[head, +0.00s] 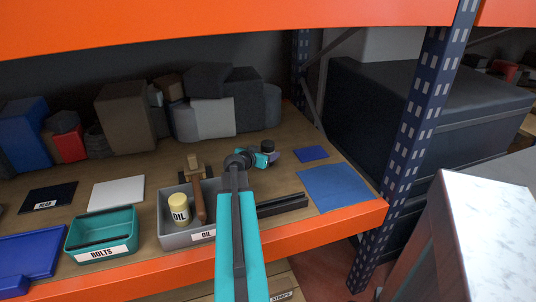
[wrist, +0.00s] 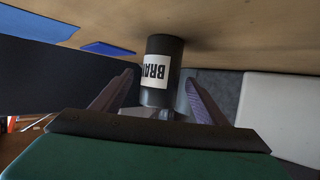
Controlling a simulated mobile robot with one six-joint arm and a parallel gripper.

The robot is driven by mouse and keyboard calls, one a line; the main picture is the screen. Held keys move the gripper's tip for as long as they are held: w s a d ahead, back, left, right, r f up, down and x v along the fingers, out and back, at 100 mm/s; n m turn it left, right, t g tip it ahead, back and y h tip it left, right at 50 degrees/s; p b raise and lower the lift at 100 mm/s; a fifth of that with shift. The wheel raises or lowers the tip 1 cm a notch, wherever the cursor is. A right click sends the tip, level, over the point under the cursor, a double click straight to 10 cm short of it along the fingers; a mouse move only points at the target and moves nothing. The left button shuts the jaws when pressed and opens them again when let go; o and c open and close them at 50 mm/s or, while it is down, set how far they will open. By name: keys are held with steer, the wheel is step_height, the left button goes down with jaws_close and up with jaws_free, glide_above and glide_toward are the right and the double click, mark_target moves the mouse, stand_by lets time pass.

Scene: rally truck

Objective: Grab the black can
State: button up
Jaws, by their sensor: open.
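The black can (wrist: 163,46) has a white label reading "BRA…" and shows in the middle of the wrist view. In the head view the can (head: 267,146) is a small dark cylinder at the back of the shelf, just beyond my gripper (head: 268,156). In the wrist view my gripper (wrist: 159,80) is open, with one purple-grey finger on each side of the can's lower part in the picture. A small gap shows on each side. I cannot tell how deep the can sits between the fingers.
A grey OIL bin (head: 176,240) holds a yellow-topped oil can (head: 180,212) and a hammer-like tool (head: 196,180). A teal BOLTS bin (head: 101,232) stands left. Blue mats (head: 335,188) lie right, near the post (head: 408,150). Boxes and bags (head: 125,117) line the back.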

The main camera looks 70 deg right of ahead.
steer(key=shift+d, duration=0.3)
steer(key=shift+p+x, duration=0.65)
steer(key=shift+x, duration=2.45)
steer(key=shift+a, duration=0.1)
steer(key=c, duration=1.3)
steer(key=shift+c, duration=0.2)
step_height(320, 180, up, 10)
steer(key=shift+b, duration=0.3)
